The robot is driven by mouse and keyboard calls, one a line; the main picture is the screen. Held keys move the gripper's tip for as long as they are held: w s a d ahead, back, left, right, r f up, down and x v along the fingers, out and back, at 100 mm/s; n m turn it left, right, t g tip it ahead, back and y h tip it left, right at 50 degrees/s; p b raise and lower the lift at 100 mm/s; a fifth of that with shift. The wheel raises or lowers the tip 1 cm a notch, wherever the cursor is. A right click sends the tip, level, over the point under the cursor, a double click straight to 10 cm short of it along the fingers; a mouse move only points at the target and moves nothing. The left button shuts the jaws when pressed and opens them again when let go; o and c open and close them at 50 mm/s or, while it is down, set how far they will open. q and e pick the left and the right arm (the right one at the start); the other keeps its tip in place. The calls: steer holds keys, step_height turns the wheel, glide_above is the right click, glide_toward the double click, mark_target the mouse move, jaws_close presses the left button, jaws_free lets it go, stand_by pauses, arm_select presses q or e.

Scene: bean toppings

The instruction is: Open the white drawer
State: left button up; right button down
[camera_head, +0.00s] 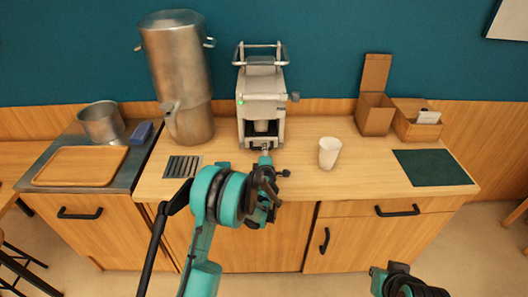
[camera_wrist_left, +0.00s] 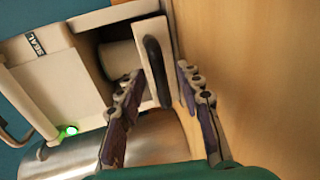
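The white machine (camera_head: 262,95) stands at the back middle of the wooden counter. In the left wrist view its white drawer front (camera_wrist_left: 141,58) carries an upright black handle (camera_wrist_left: 155,62). My left gripper (camera_wrist_left: 161,74) is open, with one finger on each side of the handle. A gap shows between the fingers, and I cannot tell whether either touches the handle. In the head view my left gripper (camera_head: 266,160) is right in front of the machine's base and hides much of the drawer. My right gripper (camera_head: 398,283) is at the bottom edge, partly cut off.
A tall metal dispenser (camera_head: 178,75) stands left of the machine, beside a slotted dark grate (camera_head: 182,167). A white cup (camera_head: 329,152) is to the right. Cardboard boxes (camera_head: 374,112) and a dark green mat (camera_head: 430,167) are farther right. The counter around the cup is clear.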

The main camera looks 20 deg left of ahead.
arm_select(q)
steer(key=shift+b+x, duration=0.3)
steer(key=shift+x, duration=1.4)
jaws_close()
